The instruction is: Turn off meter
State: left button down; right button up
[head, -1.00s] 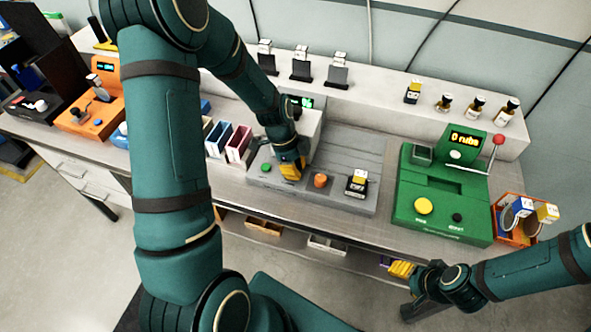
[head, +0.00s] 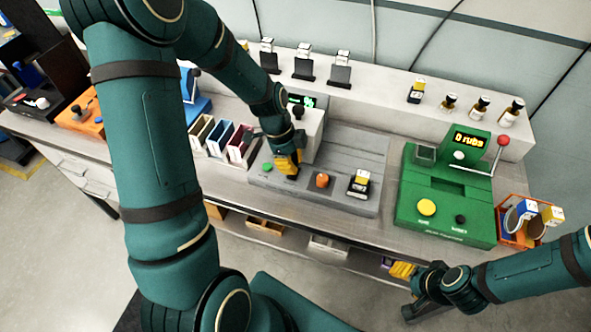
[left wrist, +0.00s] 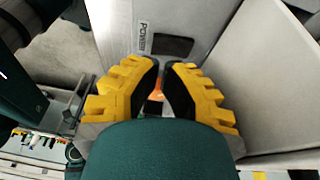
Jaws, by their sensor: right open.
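The grey meter (head: 345,205) stands mid-table, with a lit green display (head: 302,101) at its back, a green button (head: 267,167), an orange knob (head: 322,180) and a black-and-yellow module (head: 358,183) on its base. My left gripper (head: 287,168) is low over the base, between the green button and the knob, in front of the upright housing. In the left wrist view its yellow fingertips (left wrist: 163,70) are close together with a narrow gap. Something orange shows between them. Beyond is a "POWER" label (left wrist: 143,38) beside a dark switch (left wrist: 173,46). My right gripper (head: 405,285) is open and empty before the table.
A green machine (head: 440,200) reading "0 rubs" stands right of the meter, with an orange basket (head: 512,238) beside it. Upright coloured holders (head: 222,137) stand left. A rear shelf (head: 378,88) carries several modules and small bottles.

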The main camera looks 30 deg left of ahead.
pick_arm(q)
jog(key=v, duration=0.8)
jog(key=shift+w+r, duration=0.15)
jog(key=shift+r, duration=0.25)
